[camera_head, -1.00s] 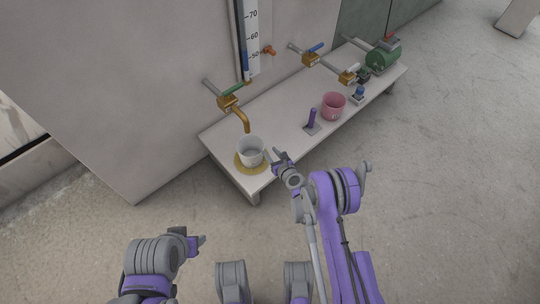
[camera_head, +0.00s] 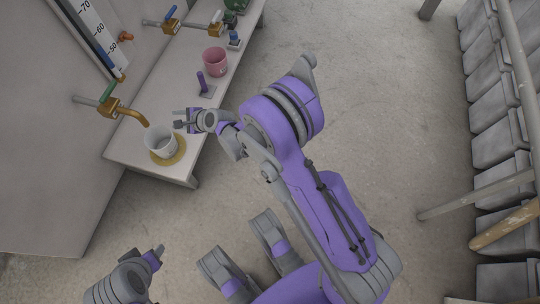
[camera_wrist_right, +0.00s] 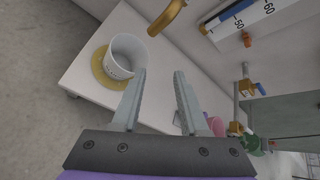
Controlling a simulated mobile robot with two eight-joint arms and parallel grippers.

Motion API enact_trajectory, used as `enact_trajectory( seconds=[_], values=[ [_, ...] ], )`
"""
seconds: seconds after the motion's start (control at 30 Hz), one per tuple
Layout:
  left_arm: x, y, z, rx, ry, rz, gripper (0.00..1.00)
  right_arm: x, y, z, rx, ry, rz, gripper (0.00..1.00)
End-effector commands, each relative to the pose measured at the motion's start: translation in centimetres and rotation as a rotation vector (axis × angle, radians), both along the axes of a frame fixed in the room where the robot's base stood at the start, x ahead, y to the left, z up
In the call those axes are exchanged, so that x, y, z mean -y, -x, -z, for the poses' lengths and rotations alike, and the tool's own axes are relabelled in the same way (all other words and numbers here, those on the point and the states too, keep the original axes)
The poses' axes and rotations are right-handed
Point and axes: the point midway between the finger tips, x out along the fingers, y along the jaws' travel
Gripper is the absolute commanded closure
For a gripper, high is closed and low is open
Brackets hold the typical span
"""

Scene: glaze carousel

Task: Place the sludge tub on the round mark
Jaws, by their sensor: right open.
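A white tub (camera_head: 160,143) stands upright on the yellow round mark (camera_head: 180,156) near the front end of the bench, beneath a brass spout. A pink tub (camera_head: 214,61) stands farther along the bench. I cannot tell which one is called the sludge tub. My right gripper (camera_head: 183,119) is open and empty just right of the white tub, apart from it. My left gripper (camera_head: 157,251) is low at the left, away from the bench; its jaws are unclear.
A brass tap (camera_head: 109,107) with a green handle overhangs the bench (camera_head: 135,155). A purple upright handle (camera_head: 201,82) stands between the tubs. More valves and a green machine (camera_head: 236,5) are at the far end. Grey bins (camera_head: 497,145) line the right.

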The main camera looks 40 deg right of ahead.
Motion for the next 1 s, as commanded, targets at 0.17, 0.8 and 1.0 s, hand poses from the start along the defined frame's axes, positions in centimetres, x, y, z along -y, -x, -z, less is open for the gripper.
enact_trajectory(
  seconds=[0.17, 0.8, 1.0],
  values=[
    [0.0, 0.0, 0.0, 0.000, 0.000, 0.000, 0.50, 1.3, 5.5, -6.0, 0.051, 0.349, -0.250, 0.56],
    [0.0, 0.0, 0.0, 0.000, 0.000, 0.000, 0.50, 9.7, 32.9, -12.3, 0.102, 1.357, -1.296, 0.56],
    [0.0, 0.0, 0.0, 0.000, 0.000, 0.000, 0.50, 11.2, 36.7, -11.7, 0.093, 1.461, -1.473, 0.56]
  ],
)
